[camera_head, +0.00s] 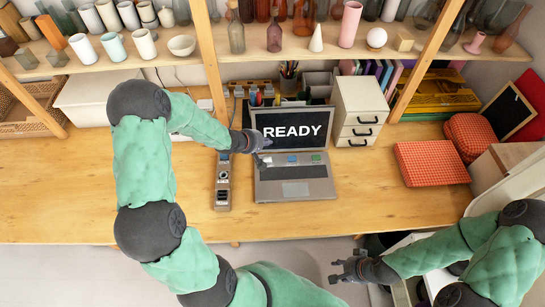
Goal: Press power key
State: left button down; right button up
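An open laptop (296,189) stands on the wooden desk, its screen (291,128) reading READY. On its keyboard deck I see a blue key (292,160) and a green key (315,158). No power label is legible, so I cannot tell which key is the power key. My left gripper (266,151) is at the laptop's left side, over the upper left of the deck and the lower screen edge. It hides that corner; contact and finger spacing are unclear. My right gripper (337,270) is open and empty, low in front of the desk, away from the laptop.
A long grey device with round sockets or knobs (222,180) lies left of the laptop. A white drawer unit (358,110) stands to its right, with a red checkered box (431,163) beyond. Shelves of vases are behind. The desk (60,185) is bare at left.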

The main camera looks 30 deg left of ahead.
aim_at(266, 160)
pick_arm(q)
jog(key=shift+a+r, duration=0.1)
dwell(0.3)
notch_tip(266, 160, down, 8)
jog(key=b, duration=0.9)
jog(key=shift+f+b, duration=0.4)
jog(key=shift+f, duration=0.05)
jog(key=shift+f, duration=0.1)
dwell(0.9)
jog(key=shift+f, duration=0.25)
